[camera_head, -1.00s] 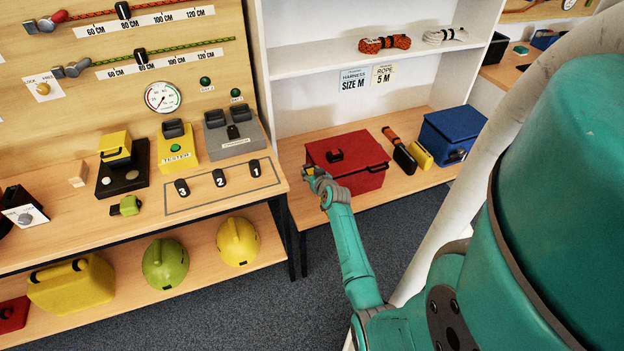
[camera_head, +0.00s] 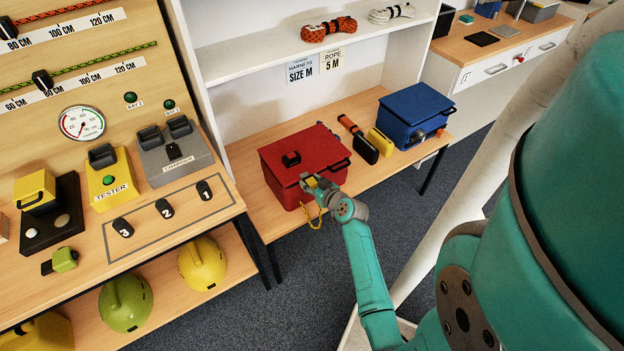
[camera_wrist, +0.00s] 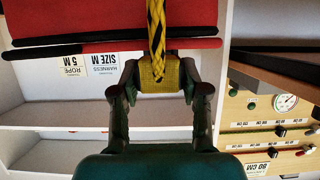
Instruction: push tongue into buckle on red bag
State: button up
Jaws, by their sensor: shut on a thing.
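My gripper (camera_head: 320,184) is at the bag's near side, right of the fitting. In the wrist view my gripper (camera_wrist: 160,84) is shut on a yellow tongue-like piece (camera_wrist: 160,71), with a yellow and black rope (camera_wrist: 156,28) running from it. The rope (camera_head: 313,219) hangs in a small loop below my gripper. The red bag (camera_wrist: 60,18) fills the top of the wrist view. Whether the gripper touches the bag is unclear.
A black and orange item (camera_head: 360,139), a yellow box (camera_head: 380,141) and a blue box (camera_head: 416,116) stand right of the bag. The workbench (camera_head: 98,272) with a tester and charger is on the left. Open floor (camera_head: 300,275) lies in front.

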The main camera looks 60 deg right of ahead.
aim_at(303, 174)
jog(key=shift+d, duration=0.15)
jog(key=shift+w+d, duration=0.4)
jog(key=shift+w, duration=0.35)
jog(key=shift+w+d, duration=0.45)
jog(key=shift+w, duration=0.3)
jog(key=shift+w+d, duration=0.4)
jog(key=shift+w, duration=0.35)
jog(key=shift+w+d, duration=0.4)
jog(key=shift+w, duration=0.25)
jog(key=shift+w+d, duration=0.4)
jog(key=shift+w, duration=0.25)
dwell(0.5)
jog(key=o, duration=1.2)
jog(key=shift+o, duration=0.2)
jog(key=v, duration=1.2)
jog(key=shift+f, duration=0.1)
